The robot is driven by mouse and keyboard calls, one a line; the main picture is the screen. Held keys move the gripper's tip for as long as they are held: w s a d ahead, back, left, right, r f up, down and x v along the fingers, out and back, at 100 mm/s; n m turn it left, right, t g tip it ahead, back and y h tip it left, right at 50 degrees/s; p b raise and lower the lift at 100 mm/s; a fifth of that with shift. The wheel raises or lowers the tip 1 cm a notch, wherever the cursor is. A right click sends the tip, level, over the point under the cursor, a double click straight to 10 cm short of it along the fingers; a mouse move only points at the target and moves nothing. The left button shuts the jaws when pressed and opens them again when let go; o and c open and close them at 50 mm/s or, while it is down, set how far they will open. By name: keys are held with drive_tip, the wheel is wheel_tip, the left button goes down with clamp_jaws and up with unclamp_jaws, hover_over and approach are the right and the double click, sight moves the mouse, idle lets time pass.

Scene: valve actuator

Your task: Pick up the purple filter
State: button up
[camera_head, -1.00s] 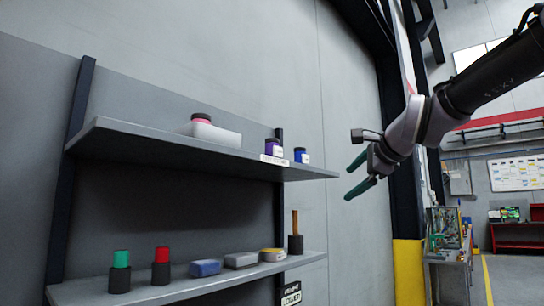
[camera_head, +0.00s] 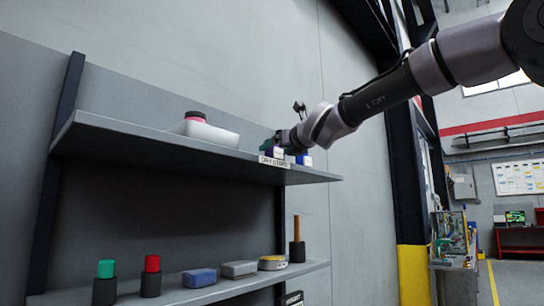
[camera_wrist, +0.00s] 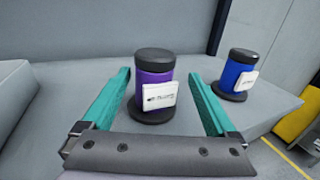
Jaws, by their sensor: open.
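The purple filter (camera_wrist: 153,92) is a short cylinder with a dark cap, a dark base and a white label. It stands upright on the upper shelf (camera_wrist: 65,125) in the wrist view. My gripper (camera_wrist: 161,85) is open, with one teal finger to the left of the filter and one to the right. Gaps show between the fingers and the filter. In the head view my gripper (camera_head: 276,143) is at the right part of the upper shelf (camera_head: 115,137) and partly covers the purple filter (camera_head: 274,153).
A blue filter (camera_wrist: 238,73) stands close to the right of my right finger. A white box (camera_head: 210,132) and a red-capped item (camera_head: 195,116) are further left on the upper shelf. The lower shelf (camera_head: 220,290) holds several small objects.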

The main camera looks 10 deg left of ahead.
sight(268, 152)
drive_tip(key=x, duration=0.4)
drive_tip(key=shift+s+a+f, duration=0.15)
drive_tip(key=shift+a+f, duration=0.05)
drive_tip(key=shift+a, duration=0.25)
drive_tip(key=shift+w+a, duration=0.3)
drive_tip(key=shift+w, duration=0.15)
clamp_jaws()
drive_tip(key=shift+d+r, duration=0.1)
drive_tip(key=shift+r, duration=0.1)
